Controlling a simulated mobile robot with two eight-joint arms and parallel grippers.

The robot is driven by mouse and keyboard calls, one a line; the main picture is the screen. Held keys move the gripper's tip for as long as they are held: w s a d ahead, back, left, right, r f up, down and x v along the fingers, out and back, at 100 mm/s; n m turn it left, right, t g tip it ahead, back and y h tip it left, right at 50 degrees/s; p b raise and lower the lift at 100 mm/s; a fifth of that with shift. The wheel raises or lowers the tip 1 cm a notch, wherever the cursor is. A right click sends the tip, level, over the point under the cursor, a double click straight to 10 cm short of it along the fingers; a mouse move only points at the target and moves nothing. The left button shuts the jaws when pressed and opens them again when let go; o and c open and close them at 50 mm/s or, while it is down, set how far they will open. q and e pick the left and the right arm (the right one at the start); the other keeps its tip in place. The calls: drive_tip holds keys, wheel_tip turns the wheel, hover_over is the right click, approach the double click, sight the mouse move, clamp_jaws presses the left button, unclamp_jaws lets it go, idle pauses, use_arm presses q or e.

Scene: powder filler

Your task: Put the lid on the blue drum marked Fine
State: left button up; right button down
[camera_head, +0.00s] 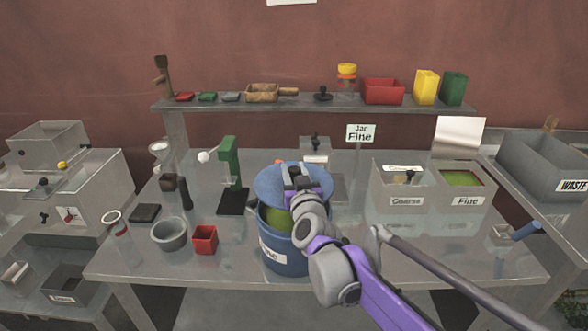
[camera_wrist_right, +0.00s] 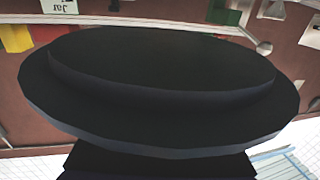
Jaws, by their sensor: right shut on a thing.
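The blue drum (camera_head: 283,262) stands at the front middle of the table. Its white label is partly hidden, and only the end of the word shows. Its top is open at the front, with green contents visible inside. My right gripper (camera_head: 293,174) is shut on the round blue lid (camera_head: 268,183) and holds it above the drum's back part. The lid appears tilted, and I cannot tell whether it touches the rim. In the right wrist view the lid (camera_wrist_right: 160,100) fills most of the picture as a dark disc. My left gripper is not in view.
Left of the drum are a red square cup (camera_head: 205,240), a grey bowl (camera_head: 169,235) and a green stand (camera_head: 231,165). Grey bins marked Coarse and Fine (camera_head: 430,205) stand at the right. A Jar Fine sign (camera_head: 360,133) stands behind. The table's front right is mostly clear.

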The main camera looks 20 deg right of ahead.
wheel_tip(320, 180, down, 3)
drive_tip(key=shift+s+f+b, duration=0.15)
drive_tip(key=shift+b, duration=0.5)
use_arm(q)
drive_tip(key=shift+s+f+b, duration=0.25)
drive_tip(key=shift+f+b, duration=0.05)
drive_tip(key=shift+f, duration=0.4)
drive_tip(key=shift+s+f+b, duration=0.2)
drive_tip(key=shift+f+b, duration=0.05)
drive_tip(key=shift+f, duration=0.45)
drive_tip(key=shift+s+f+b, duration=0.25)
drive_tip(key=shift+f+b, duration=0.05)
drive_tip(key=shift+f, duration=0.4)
use_arm(e)
drive_tip(key=shift+f, duration=1.55)
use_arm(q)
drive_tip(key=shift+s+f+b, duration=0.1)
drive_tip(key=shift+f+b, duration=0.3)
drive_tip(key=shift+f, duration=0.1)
use_arm(e)
drive_tip(key=shift+f, duration=0.5)
drive_tip(key=shift+c, duration=2.2)
unclamp_jaws()
